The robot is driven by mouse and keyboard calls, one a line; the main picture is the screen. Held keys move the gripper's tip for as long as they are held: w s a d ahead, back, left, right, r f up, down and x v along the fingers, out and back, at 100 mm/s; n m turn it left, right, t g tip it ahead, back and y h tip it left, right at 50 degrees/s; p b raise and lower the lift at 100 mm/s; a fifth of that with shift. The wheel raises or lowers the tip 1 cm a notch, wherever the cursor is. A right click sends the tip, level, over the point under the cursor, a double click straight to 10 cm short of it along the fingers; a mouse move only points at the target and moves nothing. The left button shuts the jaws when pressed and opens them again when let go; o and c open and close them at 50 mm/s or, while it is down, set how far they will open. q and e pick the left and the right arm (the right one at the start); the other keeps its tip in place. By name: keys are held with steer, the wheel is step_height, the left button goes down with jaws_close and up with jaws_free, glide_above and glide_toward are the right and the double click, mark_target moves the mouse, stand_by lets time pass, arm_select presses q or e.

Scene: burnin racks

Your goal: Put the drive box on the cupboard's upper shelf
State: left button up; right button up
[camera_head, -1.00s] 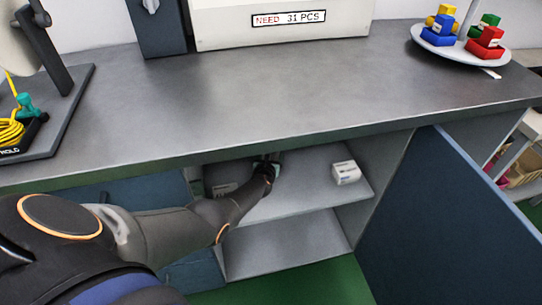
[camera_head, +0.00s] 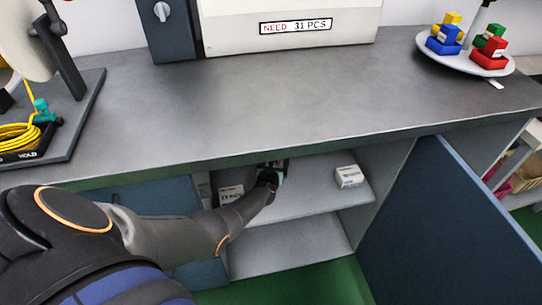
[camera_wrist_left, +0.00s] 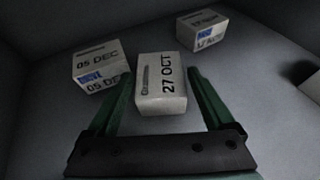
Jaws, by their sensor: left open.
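A white drive box marked "27 OCT" (camera_wrist_left: 162,84) rests on the cupboard's upper shelf (camera_head: 305,197). My left gripper (camera_wrist_left: 159,77) is open, its green fingers on either side of this box, with a visible gap on the right. In the head view my left arm reaches under the worktop, and the gripper (camera_head: 270,172) is over the upper shelf, mostly dark and partly hiding the box. My right gripper is not in view.
A box marked "05 DEC" (camera_wrist_left: 97,71) stands to the left and another dated box (camera_wrist_left: 202,30) farther right, also in the head view (camera_head: 348,177). The worktop edge (camera_head: 300,147) hangs above. A blue door (camera_head: 440,230) stands open at right. The lower shelf (camera_head: 290,245) looks empty.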

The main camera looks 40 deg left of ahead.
arm_select(q)
steer(key=p+v, duration=0.5)
steer(key=v, duration=0.3)
steer(key=shift+s+d+r, duration=0.1)
steer(key=shift+s+r, duration=0.05)
steer(key=shift+r, duration=0.05)
steer(key=shift+s+d+p, duration=0.1)
steer(key=shift+s+p, duration=0.15)
steer(key=shift+p, duration=0.05)
steer(key=shift+s+d+r, duration=0.1)
steer(key=shift+s+d, duration=0.05)
steer(key=d+m+h, duration=0.1)
steer(key=m, duration=0.2)
steer(key=s+d+m+h, duration=0.1)
steer(key=d+m, duration=0.1)
steer(key=m, duration=0.1)
steer(key=s+d+r+m+t, duration=0.1)
steer(key=m, duration=0.2)
steer(key=shift+d+h, duration=0.15)
steer(key=shift+h, duration=0.25)
steer(key=s+d+r+m+g+h, duration=0.2)
steer(key=s+d+m, duration=0.7)
steer(key=m, duration=0.8)
steer(key=s+d+r+m+g+h, duration=0.2)
steer(key=s+d+m, duration=0.7)
steer(key=m, duration=0.9)
steer(key=s+h, duration=0.2)
steer(key=shift+s+d+r, duration=0.2)
steer(key=shift+s+r, duration=0.05)
